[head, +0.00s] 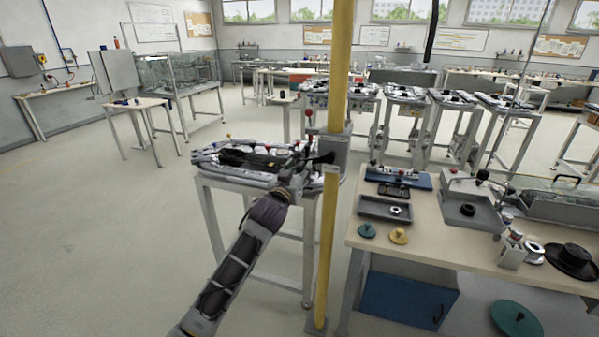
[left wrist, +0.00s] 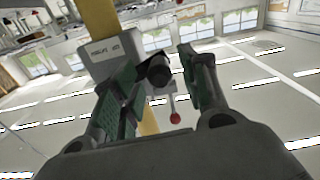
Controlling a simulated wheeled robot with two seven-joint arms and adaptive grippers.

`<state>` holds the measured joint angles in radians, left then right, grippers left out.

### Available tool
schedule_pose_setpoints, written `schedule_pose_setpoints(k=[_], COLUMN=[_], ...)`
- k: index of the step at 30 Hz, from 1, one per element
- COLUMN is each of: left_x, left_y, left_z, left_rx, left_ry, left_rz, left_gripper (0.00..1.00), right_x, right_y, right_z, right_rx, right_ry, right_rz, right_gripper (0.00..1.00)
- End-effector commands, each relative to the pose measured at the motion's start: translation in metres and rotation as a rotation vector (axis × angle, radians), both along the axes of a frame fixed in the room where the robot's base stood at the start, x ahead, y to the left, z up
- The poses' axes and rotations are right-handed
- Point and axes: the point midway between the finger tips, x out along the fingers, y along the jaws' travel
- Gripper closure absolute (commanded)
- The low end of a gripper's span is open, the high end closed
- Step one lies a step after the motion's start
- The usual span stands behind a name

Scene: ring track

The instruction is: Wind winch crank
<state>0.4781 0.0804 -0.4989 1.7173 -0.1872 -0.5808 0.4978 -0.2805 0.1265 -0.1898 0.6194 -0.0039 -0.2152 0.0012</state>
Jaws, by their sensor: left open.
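The winch is a grey box (head: 331,152) on the tall yellow post (head: 341,60) in the head view. It also shows, with a printed label, in the left wrist view (left wrist: 108,52). A black crank grip (left wrist: 158,72) sticks out in front of it. A lever with a red ball (left wrist: 174,117) is beside the grip; the red ball also shows in the head view (head: 309,112). My left gripper (head: 312,166) is open at the winch. Its green-padded fingers (left wrist: 160,82) stand on either side of the grip, apparently not closed on it. My right gripper is out of view.
A metal-framed stand (head: 205,178) with a track section is just left of the winch. A workbench (head: 440,235) with trays and parts is on the right. The floor at left is clear.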

Motion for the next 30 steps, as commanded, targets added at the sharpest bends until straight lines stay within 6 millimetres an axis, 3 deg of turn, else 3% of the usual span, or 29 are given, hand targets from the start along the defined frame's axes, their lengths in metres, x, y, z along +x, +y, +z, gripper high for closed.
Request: schedule_pose_setpoints(k=[5, 18, 28, 30], left_x=[0.0086, 0.0117, 0.0116, 0.0115], left_y=[-0.0028, -0.0038, -0.0039, -0.004], left_z=[0.0, 0.0004, 0.0003, 0.0003], left_rx=[0.0, 0.0, 0.0, 0.0], left_ry=[-0.001, 0.0, 0.0, 0.0], left_rz=[0.0, 0.0, 0.0, 0.0], left_gripper=[0.56, 0.56, 0.98, 1.0], right_x=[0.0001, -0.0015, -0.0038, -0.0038], right_y=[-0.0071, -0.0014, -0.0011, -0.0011], right_z=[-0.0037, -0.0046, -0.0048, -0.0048], right_rx=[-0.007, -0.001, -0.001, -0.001], right_ry=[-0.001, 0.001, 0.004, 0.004], right_rz=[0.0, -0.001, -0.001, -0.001], right_gripper=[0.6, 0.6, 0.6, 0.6])
